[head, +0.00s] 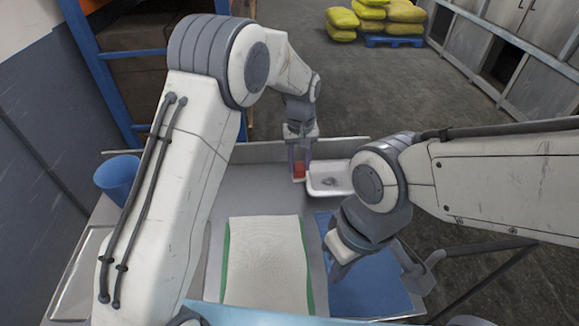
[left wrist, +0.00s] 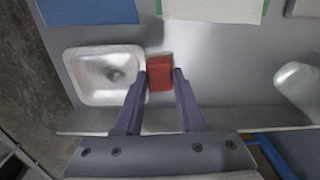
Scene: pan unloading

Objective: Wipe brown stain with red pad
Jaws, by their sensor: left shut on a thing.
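The red pad (left wrist: 160,75) is a small red block between the fingertips of my left gripper (left wrist: 160,80). The gripper is shut on it. In the head view the red pad (head: 299,170) is partly hidden by my left gripper (head: 300,165), at the far edge of the table, just left of a white tray (head: 318,190). The tray also shows in the left wrist view (left wrist: 85,92), with a dark greyish mark (left wrist: 116,74) inside. I see no clearly brown stain; I cannot tell whether this mark is it. My right gripper (head: 365,265) hangs over a blue mat; its finger opening is unclear.
A pale cloth (head: 265,265) lies on a green mat (head: 225,265) mid-table. The blue mat (head: 365,295) is to its right. A blue cup (head: 118,176) stands at the left. A raised rim (head: 340,146) runs along the table's far edge. Bare grey table shows around the cloth.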

